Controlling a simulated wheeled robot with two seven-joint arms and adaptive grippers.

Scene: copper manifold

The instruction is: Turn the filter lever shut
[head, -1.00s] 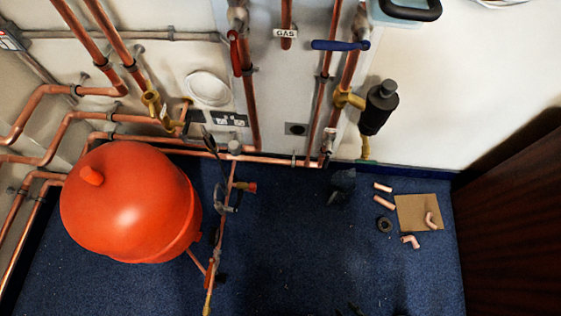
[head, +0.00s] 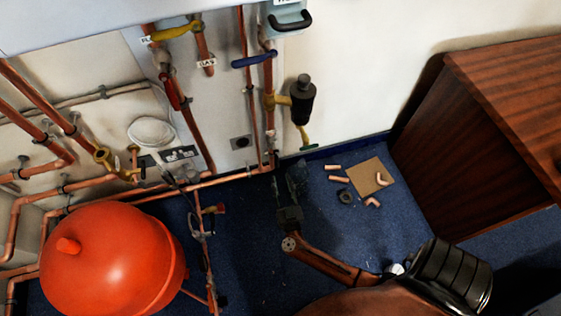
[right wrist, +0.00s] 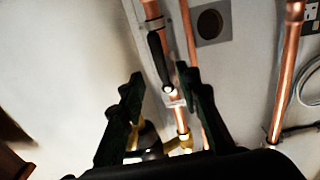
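The filter is a black cylinder (head: 302,100) joined by a brass tee to a vertical copper pipe, right of the blue lever. Below the tee, a dark lever lies near the pipe; it is small in the head view. In the right wrist view, which looks upside down, this black lever (right wrist: 158,60) runs nearly along the pipe, with a pale fitting at its end. My right gripper (head: 288,192) reaches up from the lower right, over the floor. Its green-black fingers (right wrist: 162,95) are apart and empty, with the lever beyond them. My left gripper is not in view.
A big red tank (head: 110,258) stands at the lower left among copper pipes. A blue lever (head: 254,60) is on the pipe above the filter. Loose copper fittings and a cardboard piece (head: 365,180) lie on the blue floor. A wooden cabinet (head: 470,130) is at the right.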

